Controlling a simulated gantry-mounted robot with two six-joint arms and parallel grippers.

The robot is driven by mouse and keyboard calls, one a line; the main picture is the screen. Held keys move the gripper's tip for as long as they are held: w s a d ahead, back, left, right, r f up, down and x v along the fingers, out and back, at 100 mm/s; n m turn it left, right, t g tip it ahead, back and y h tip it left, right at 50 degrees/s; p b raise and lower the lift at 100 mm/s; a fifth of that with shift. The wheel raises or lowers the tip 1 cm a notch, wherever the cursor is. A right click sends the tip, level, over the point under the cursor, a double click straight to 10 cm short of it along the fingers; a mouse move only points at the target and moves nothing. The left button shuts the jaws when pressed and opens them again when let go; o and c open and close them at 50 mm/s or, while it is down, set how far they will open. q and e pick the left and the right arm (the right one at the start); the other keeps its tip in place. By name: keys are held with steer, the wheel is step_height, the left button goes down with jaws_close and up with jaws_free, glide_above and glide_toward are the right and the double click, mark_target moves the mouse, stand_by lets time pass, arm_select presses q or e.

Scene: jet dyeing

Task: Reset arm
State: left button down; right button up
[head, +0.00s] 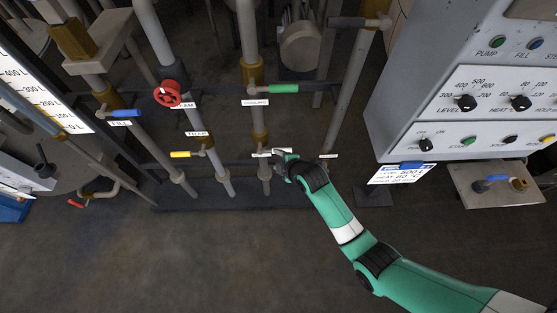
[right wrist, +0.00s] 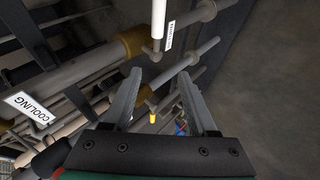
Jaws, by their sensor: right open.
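My right gripper (head: 280,158) is at the end of the green arm in the head view, beside a vertical pipe near the white-handled valve. In the right wrist view its two fingers (right wrist: 160,78) are apart, with nothing between their tips. The white valve handle (right wrist: 159,18) stands just beyond the fingertips there, and I cannot tell whether either finger touches it. In the head view the white handle (head: 265,154) is partly covered by the gripper. My left gripper is not in the head view.
Valves with red (head: 168,93), green (head: 284,89), blue (head: 126,113) and yellow (head: 181,154) handles sit on nearby pipes. A grey control panel (head: 400,108) stands at right, with a white instruction card (head: 398,176) below it. The floor (head: 190,260) in front is clear.

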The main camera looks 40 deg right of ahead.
stand_by(0.5)
steer(key=w+a+r+t, duration=0.2)
steer(key=w+r+t, duration=0.1)
steer(key=r, duration=0.9)
steer(key=w+a+r+t+y, duration=0.1)
steer(key=w+a+r+t, duration=0.15)
steer(key=r, duration=0.95)
steer(key=w+a+r+t, duration=0.3)
steer(key=r, duration=0.8)
steer(key=s+a+r+m+t+y, duration=0.1)
steer(key=s+r+m+t, duration=0.2)
steer(key=r, duration=0.7)
steer(key=s+a+r+t, duration=0.25)
steer(key=s+r, duration=0.35)
steer(key=r, duration=0.4)
steer(key=s+r+m+t+y, duration=0.2)
steer(key=s+r+m+t, duration=0.35)
steer(key=s+r, duration=0.6)
step_height(320, 180, up, 36)
steer(key=m+g+p, duration=0.1)
steer(key=m+p, duration=0.1)
steer(key=p, duration=3.6)
steer(key=shift+s+d+r, duration=0.25)
steer(key=shift+s+d, duration=0.05)
